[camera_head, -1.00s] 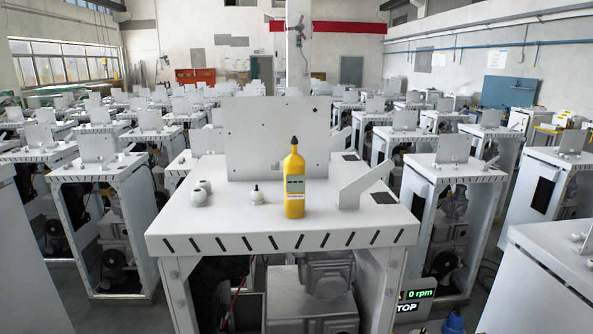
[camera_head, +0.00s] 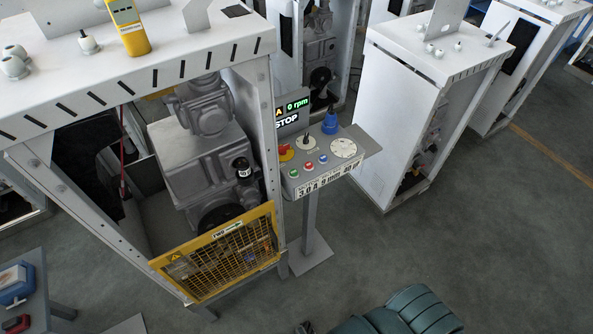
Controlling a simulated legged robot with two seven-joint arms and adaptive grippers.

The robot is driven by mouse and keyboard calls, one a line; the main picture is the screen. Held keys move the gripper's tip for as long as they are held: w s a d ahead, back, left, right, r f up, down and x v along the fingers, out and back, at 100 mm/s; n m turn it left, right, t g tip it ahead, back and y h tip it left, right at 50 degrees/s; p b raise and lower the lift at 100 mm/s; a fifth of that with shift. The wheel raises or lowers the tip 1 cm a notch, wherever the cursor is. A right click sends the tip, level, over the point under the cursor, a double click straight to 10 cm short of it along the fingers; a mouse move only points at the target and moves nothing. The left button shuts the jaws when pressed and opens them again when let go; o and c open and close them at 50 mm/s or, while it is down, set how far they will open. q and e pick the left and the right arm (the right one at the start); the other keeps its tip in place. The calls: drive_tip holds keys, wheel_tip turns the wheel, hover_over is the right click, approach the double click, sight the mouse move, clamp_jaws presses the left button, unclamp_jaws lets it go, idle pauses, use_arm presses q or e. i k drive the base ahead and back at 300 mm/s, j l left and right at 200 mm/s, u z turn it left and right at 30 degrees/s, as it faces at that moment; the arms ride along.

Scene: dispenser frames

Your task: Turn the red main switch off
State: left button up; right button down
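The control panel (camera_head: 318,176) stands on a grey post beside the machine frame, in the middle of the head view. The red main switch (camera_head: 286,152) is a small red knob on a yellow base at the panel's left, below the display. Its exact turn position is too small to tell. The display (camera_head: 293,112) shows 0 rpm and STOP. Neither of my grippers shows, and nothing touches the switch.
Red, white, blue and green buttons (camera_head: 309,167), a white dial (camera_head: 343,148) and a blue bottle (camera_head: 329,122) are on the panel. A yellow mesh guard (camera_head: 222,256) is at its left. A white cabinet (camera_head: 405,110) stands to its right.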

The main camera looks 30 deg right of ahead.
sight(282, 149)
drive_tip(key=k+l+z, duration=0.1)
drive_tip(key=z, duration=0.3)
drive_tip(key=l+z, duration=0.6)
drive_tip(key=z, duration=0.15)
drive_tip(key=l+z, duration=0.35)
drive_tip(key=k+j, duration=0.05)
drive_tip(key=j, duration=0.05)
